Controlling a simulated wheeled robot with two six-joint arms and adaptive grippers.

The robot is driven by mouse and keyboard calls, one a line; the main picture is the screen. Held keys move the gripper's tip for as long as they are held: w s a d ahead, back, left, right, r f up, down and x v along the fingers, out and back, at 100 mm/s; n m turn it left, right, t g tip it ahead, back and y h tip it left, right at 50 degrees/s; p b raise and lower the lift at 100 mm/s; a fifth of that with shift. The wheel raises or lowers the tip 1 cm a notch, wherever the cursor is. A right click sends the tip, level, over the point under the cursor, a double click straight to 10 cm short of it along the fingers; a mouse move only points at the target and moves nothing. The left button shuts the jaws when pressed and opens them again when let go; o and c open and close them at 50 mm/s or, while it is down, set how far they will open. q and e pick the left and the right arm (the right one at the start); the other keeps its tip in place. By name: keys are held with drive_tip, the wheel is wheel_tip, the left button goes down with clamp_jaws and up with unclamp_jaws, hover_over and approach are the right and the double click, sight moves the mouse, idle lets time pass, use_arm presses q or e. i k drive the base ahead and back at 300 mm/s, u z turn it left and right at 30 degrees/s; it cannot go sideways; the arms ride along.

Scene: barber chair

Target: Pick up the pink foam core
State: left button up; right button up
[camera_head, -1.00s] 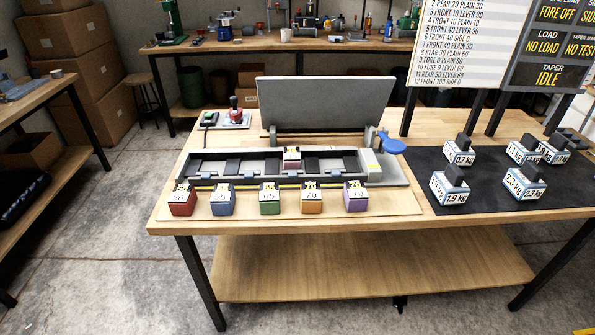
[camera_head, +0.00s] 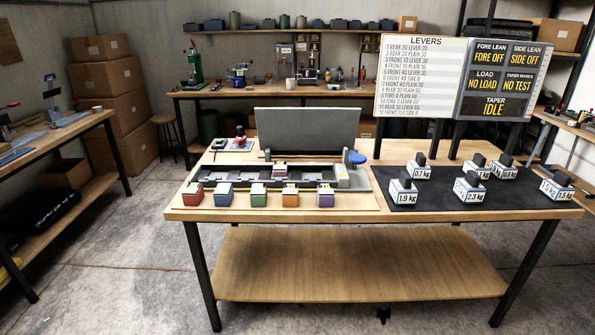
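A small pinkish block (camera_head: 280,171) with a pale label sits inside the dark long tray (camera_head: 225,174) on the workbench, near its middle. It looks like the pink foam core, though it is too small to be certain. In front of the tray stands a row of similar blocks: red (camera_head: 193,197), blue (camera_head: 223,199), green (camera_head: 258,199), orange (camera_head: 290,198) and purple (camera_head: 326,199). Neither of my grippers is in view.
A grey upright panel (camera_head: 305,130) stands behind the tray, with a blue knob (camera_head: 357,157) at its right. Several labelled weights, one marked 2.3 kg (camera_head: 469,192), stand on a black mat (camera_head: 420,201). A sign board (camera_head: 422,75) rises behind them.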

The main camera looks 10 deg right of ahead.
sight(280, 169)
drive_tip(key=z, duration=0.75)
drive_tip(key=i, duration=0.95)
drive_tip(key=z, duration=0.45)
